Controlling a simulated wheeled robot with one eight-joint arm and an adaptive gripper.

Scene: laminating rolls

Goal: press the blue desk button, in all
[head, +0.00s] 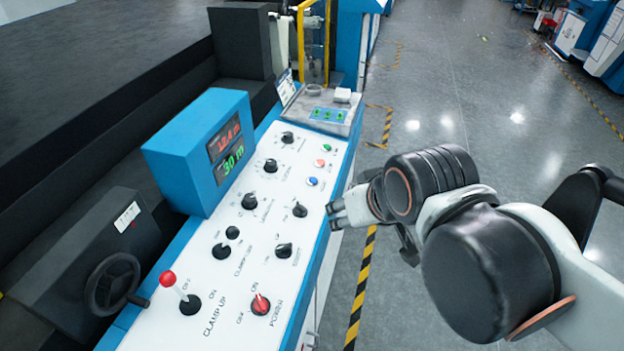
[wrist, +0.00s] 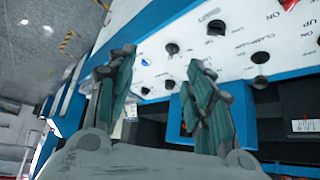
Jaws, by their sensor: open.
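The small blue button (head: 312,181) sits on the white sloping control desk (head: 228,287), near its right edge, below a red button (head: 320,163) and a green button (head: 327,148). My gripper (head: 335,214) is at the desk's right edge in the head view, a little below and right of the blue button and apart from it. In the wrist view, my gripper (wrist: 160,62) has its two fingers spread, with nothing between them and the desk face beyond.
Several black knobs (head: 299,210) stand up from the desk, with a red-topped lever (head: 168,279) and a red power switch (head: 261,304) at its near end. A blue display box (head: 190,140) rises along the left. Open grey floor (head: 450,90) lies to the right.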

